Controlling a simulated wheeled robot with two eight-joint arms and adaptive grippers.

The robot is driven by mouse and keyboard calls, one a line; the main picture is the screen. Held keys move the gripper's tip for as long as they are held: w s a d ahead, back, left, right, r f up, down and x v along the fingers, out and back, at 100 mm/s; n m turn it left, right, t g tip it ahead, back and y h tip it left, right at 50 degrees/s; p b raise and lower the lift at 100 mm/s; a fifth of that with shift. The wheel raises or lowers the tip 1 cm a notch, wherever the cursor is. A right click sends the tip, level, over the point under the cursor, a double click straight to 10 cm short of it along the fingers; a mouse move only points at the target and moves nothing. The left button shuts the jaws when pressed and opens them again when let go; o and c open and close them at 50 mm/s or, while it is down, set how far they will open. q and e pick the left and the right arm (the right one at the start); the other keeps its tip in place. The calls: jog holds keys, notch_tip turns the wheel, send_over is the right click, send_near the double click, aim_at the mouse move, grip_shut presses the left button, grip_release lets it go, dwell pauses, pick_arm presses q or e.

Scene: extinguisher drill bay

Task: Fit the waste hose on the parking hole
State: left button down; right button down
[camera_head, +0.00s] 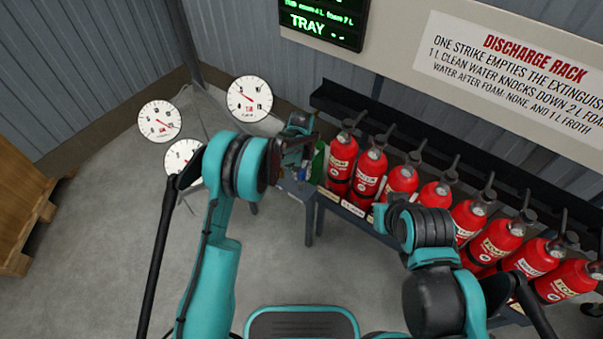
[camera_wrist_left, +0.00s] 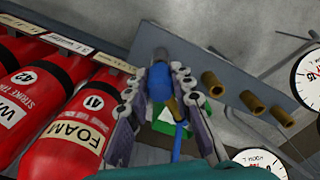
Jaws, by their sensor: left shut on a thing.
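My left gripper (camera_wrist_left: 160,95) is shut on a blue piece (camera_wrist_left: 160,82), seemingly the waste hose's end, between its two grey fingers in the left wrist view. A brassy yellow part shows by the fingertips, and a thin blue line (camera_wrist_left: 177,146) runs down from there. Beside it a grey panel (camera_wrist_left: 228,72) carries brass stubs (camera_wrist_left: 252,101), apart from the held piece. I cannot tell which spot is the parking hole. In the head view the left gripper (camera_head: 298,138) is over the rack's left end and hides most of what it holds.
Red extinguishers (camera_head: 404,181) stand in a row on the rack to the right, close to my left gripper. White dials (camera_head: 249,98) stand at the left. A green object (camera_wrist_left: 165,116) is below the fingers. Grey floor (camera_head: 120,220) is open at left.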

pick_arm(q)
jog(key=shift+f, duration=0.75)
dwell(0.3)
jog(key=c, duration=1.2)
grip_release()
jog(key=shift+r, duration=0.1)
notch_tip(320, 180, up, 12)
jog(key=shift+f, duration=0.1)
